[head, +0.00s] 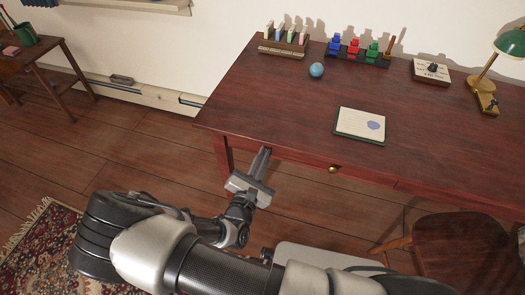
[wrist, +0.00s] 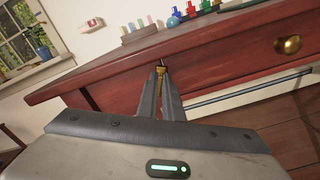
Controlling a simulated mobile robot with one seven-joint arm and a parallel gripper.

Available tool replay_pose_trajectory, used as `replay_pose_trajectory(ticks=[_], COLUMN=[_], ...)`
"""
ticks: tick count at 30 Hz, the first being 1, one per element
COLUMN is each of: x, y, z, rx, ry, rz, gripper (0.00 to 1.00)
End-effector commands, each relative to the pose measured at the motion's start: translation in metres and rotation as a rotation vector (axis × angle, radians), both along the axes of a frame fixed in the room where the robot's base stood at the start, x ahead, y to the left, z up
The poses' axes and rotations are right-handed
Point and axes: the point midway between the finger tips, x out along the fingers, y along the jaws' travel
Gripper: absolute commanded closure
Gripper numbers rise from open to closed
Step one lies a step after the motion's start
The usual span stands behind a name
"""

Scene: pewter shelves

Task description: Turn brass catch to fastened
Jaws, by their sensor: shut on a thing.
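The brass catch (wrist: 160,70) is on the red-brown front of the desk, below the top's edge. Only a small brass part of it shows between my fingertips in the wrist view. My gripper (wrist: 160,82) is shut on it, with a finger on each side. In the head view my gripper (head: 265,152) reaches the desk front near its left end, and I cannot make out the catch there. How far the catch is turned is hidden by the fingers.
A round brass knob (wrist: 289,45) sits on the desk front to the right. On the desk top (head: 270,110) are a notebook (head: 360,124), a blue ball (head: 316,70), a rack of colored figures (head: 358,52) and a green lamp (head: 510,42). A wooden chair (head: 465,250) stands at the right.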

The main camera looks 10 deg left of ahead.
Motion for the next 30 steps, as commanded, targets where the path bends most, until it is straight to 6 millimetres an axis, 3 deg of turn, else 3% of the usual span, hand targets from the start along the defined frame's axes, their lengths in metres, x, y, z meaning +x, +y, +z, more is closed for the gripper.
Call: replay_pose_trajectory(ticks=[30], x=[0.0010], y=[-0.0064], z=[-0.0069], rx=[0.915], ry=[-0.075], rz=[-0.001], gripper=[1.00])
